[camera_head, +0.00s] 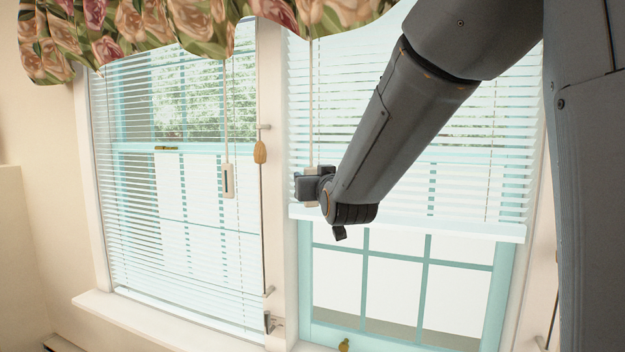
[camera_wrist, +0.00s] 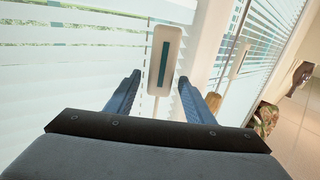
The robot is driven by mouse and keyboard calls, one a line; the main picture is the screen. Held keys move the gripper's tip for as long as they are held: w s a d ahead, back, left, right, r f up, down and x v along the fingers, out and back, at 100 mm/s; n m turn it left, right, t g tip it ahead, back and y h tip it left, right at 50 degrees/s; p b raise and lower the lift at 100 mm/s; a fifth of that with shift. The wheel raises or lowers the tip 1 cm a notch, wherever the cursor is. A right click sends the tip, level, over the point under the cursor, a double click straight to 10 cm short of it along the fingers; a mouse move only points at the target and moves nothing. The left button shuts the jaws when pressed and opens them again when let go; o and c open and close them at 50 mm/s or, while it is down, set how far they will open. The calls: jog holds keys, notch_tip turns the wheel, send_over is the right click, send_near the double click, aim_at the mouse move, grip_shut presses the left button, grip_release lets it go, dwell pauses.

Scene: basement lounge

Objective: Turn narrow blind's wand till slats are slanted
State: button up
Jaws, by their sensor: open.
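Two white blinds hang side by side: a full-length left blind (camera_head: 185,240), which looks narrower in the picture, and a partly raised right blind (camera_head: 440,190). Outside shows between the slats of both. The left blind's wand has a pale handle (camera_head: 228,181) with a dark strip, hanging free. My gripper (camera_head: 310,187) is at the right blind's wand (camera_head: 310,110), partly hiding its handle. In the wrist view, which looks upside down, a pale handle (camera_wrist: 163,60) with a teal strip stands between and beyond the open fingers (camera_wrist: 160,82), with gaps on both sides.
A wooden tassel (camera_head: 260,152) hangs on a cord by the post between the windows; it seems to show right of my fingers in the wrist view (camera_wrist: 214,101). A floral valance (camera_head: 130,30) covers the window tops. A sill (camera_head: 150,318) runs below the left window.

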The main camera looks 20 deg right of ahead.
jog(key=shift+s, duration=0.1)
jog(key=s+b, duration=0.1)
jog(key=s, duration=0.6)
jog(key=shift+s, duration=0.3)
jog(key=s+f+g, duration=0.3)
jog(key=f+g, duration=0.1)
jog(key=f, duration=0.7)
jog(key=s+f+g, duration=0.4)
jog(key=f, duration=0.7)
jog(key=s+f+g, duration=0.5)
jog(key=s+f, duration=0.1)
jog(key=s, duration=0.3)
jog(key=s+f+g, duration=0.4)
jog(key=s+f, duration=0.3)
jog(key=s, duration=0.3)
jog(key=shift+s+a+f+g, duration=0.15)
jog(key=shift+s+a+g, duration=0.1)
jog(key=shift+a+g, duration=0.15)
